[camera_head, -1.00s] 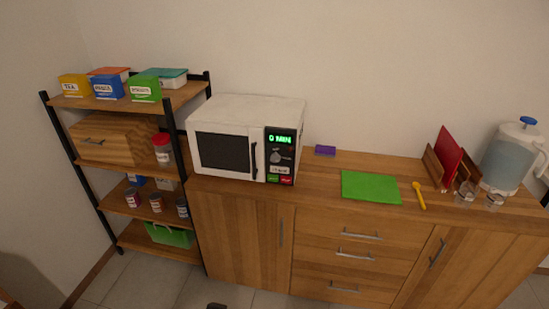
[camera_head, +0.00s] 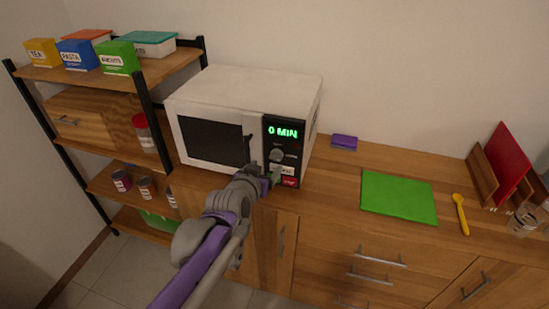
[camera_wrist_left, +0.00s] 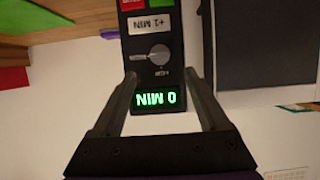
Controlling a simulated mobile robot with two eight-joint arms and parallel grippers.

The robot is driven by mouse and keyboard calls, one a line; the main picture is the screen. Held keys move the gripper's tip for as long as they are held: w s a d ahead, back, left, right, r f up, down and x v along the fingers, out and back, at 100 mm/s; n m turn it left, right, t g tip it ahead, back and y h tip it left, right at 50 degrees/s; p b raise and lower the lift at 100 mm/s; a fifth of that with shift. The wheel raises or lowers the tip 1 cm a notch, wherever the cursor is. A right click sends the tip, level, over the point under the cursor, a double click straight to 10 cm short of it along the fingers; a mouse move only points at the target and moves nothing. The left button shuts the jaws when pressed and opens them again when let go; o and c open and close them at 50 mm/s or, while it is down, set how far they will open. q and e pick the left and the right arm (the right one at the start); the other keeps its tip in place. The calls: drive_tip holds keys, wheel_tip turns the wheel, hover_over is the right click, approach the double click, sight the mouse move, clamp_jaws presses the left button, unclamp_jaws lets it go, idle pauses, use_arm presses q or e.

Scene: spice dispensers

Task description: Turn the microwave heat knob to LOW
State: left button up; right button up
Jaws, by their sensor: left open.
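The white microwave (camera_head: 225,85) stands on the wooden counter, with a black control panel and a green display (camera_head: 283,132) reading 0 MIN. The round grey heat knob (camera_head: 277,155) is below the display. My left gripper (camera_head: 270,178) is in front of the lower panel. In the left wrist view the panel appears upside down, with the knob (camera_wrist_left: 159,54) just beyond the open fingers (camera_wrist_left: 161,80). The knob's exact setting is too small to read. My right gripper is out of view.
A +1 MIN button (camera_wrist_left: 150,24) and green and red buttons sit by the knob. The door handle (camera_head: 247,150) is left of the panel. A purple sponge (camera_head: 344,142), green board (camera_head: 398,197) and yellow spoon (camera_head: 460,214) lie to the right. A shelf (camera_head: 115,72) stands left.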

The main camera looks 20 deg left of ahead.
sight(275, 158)
use_arm(q)
drive_tip(key=x, duration=0.9)
drive_tip(key=shift+b, duration=0.3)
drive_tip(key=shift+s, duration=0.1)
clamp_jaws()
